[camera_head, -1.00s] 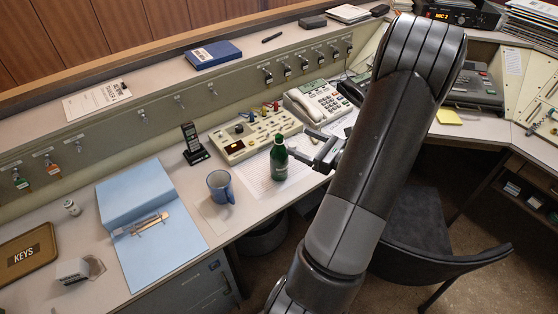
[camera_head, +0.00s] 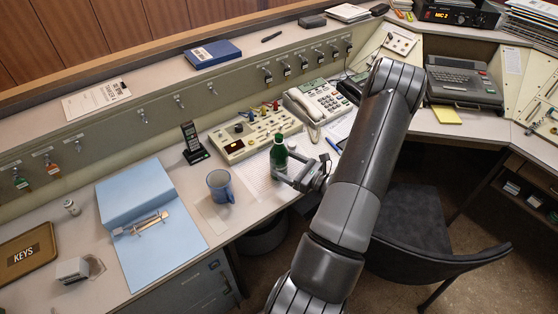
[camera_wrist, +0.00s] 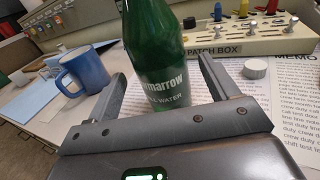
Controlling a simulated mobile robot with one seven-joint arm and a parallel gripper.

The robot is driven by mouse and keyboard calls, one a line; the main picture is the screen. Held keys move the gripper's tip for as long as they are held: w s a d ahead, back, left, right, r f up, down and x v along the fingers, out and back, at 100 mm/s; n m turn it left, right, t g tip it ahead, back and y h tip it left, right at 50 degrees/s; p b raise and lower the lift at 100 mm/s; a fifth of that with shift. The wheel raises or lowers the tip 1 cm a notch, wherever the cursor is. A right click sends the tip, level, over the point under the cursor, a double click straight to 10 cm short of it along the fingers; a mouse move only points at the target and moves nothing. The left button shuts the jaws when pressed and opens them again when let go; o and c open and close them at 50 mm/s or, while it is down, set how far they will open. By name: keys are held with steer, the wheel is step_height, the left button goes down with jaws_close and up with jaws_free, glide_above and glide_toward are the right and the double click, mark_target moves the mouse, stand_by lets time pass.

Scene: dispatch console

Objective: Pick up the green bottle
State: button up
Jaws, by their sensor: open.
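The green bottle (camera_head: 279,155) stands upright on the desk, on a printed sheet, in the head view. My gripper (camera_head: 291,177) is at the bottle's near side, low down, and hides its lower part. In the wrist view the bottle (camera_wrist: 157,60) rises between my two open fingers (camera_wrist: 160,90), one on each side. Gaps show between the bottle and both fingers, and its label faces the wrist camera. The bottle's top is cut off in the wrist view.
A blue mug (camera_head: 220,187) stands left of the bottle. The patch box (camera_head: 255,134) lies behind it, and a telephone (camera_head: 316,102) to the right. A small white cap (camera_wrist: 255,68) lies on the memo sheet. A chair (camera_head: 420,230) stands before the desk.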

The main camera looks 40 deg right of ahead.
mark_target(274, 158)
steer(key=shift+x, duration=2.7)
steer(key=shift+d, duration=0.1)
steer(key=c, duration=1.2)
